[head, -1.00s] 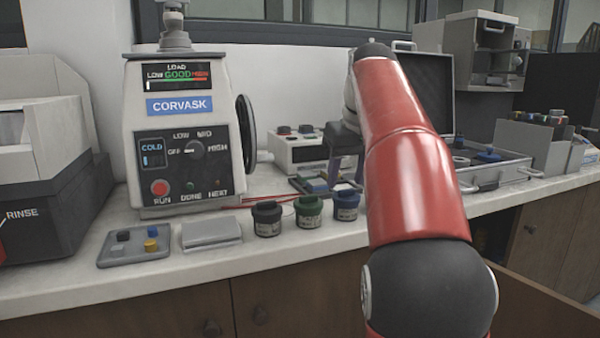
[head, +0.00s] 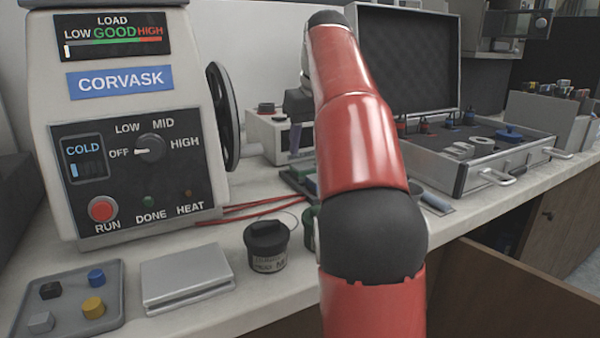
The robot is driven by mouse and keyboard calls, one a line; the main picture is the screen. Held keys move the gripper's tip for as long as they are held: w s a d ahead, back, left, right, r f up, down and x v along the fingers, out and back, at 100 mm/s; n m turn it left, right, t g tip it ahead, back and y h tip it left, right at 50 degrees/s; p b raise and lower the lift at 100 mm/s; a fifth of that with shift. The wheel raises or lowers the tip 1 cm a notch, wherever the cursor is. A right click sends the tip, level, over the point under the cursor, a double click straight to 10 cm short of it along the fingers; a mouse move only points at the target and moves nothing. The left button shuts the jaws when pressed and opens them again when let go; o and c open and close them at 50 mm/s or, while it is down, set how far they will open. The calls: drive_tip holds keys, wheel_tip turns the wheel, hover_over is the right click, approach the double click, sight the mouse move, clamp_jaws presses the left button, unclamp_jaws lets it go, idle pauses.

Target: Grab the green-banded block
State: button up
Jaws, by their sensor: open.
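My gripper (head: 302,140) is partly in view behind my red arm, pointing down above the back of the counter. One finger shows clearly and the arm hides much of the rest. It is open, and I see nothing held in the visible part. I cannot make out a block with a green band. A low dark rack or board with a green part (head: 301,182) lies below the gripper, largely hidden by my arm. I cannot tell whether the green part is a block.
The Corvask press (head: 125,120) stands at left with red cables beside it. In front are a tray of small coloured blocks (head: 68,318), a silver slab (head: 187,272) and a black-lidded jar (head: 267,247). An open metal case (head: 482,172) stands right of my arm.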

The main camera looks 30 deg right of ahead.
sight(303, 165)
drive_tip(key=b+x, duration=0.1)
drive_tip(key=x, duration=0.4)
drive_tip(key=shift+a+f+b, duration=0.1)
drive_tip(key=shift+f+b, duration=0.15)
drive_tip(key=shift+b, duration=0.15)
drive_tip(key=shift+c, duration=0.2)
drive_tip(key=c, duration=0.7)
drive_tip(key=shift+c, duration=1)
drive_tip(key=shift+r, duration=0.15)
